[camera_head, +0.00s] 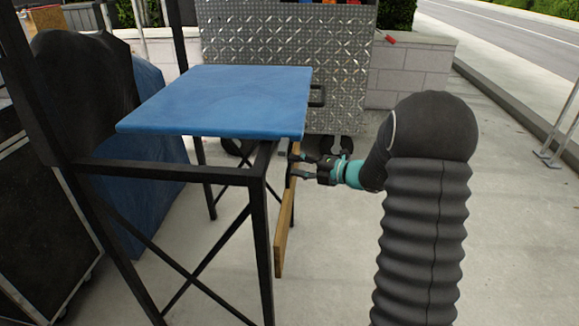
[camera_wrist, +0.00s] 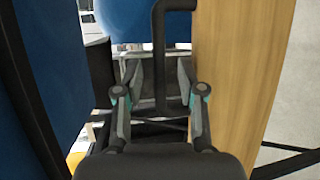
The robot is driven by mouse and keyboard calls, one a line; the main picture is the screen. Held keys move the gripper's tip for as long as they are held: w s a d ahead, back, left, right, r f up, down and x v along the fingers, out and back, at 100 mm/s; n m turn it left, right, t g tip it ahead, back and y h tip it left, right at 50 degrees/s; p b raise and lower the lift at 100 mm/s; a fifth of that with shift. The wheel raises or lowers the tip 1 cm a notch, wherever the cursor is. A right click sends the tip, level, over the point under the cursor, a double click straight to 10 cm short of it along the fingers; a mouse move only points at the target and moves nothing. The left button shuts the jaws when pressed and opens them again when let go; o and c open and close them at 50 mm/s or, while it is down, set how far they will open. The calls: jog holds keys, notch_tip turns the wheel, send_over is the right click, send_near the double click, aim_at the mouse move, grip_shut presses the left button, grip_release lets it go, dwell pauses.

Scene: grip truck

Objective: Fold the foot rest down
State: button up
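The foot rest appears to be the light wooden board (camera_head: 285,232), standing on edge below the right side of the blue seat (camera_head: 225,98) of a black-framed chair (camera_head: 262,235). In the wrist view the board (camera_wrist: 235,75) fills the right of centre, beside my gripper. My gripper (camera_head: 297,165) is level with the board's upper part, just under the seat edge. In the wrist view its two fingers (camera_wrist: 160,78) are spread. A bent black bar (camera_wrist: 159,45) shows in line between them; I cannot tell whether they touch it. The board's upper end is partly hidden.
A diamond-plate metal cart (camera_head: 285,60) on wheels stands behind the chair. A black case (camera_head: 40,215) and a blue-and-black object (camera_head: 155,150) stand at the left. The pavement (camera_head: 335,270) right of the chair is clear apart from my arm.

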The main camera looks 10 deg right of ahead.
jog(key=shift+x, duration=1.4)
grip_shut()
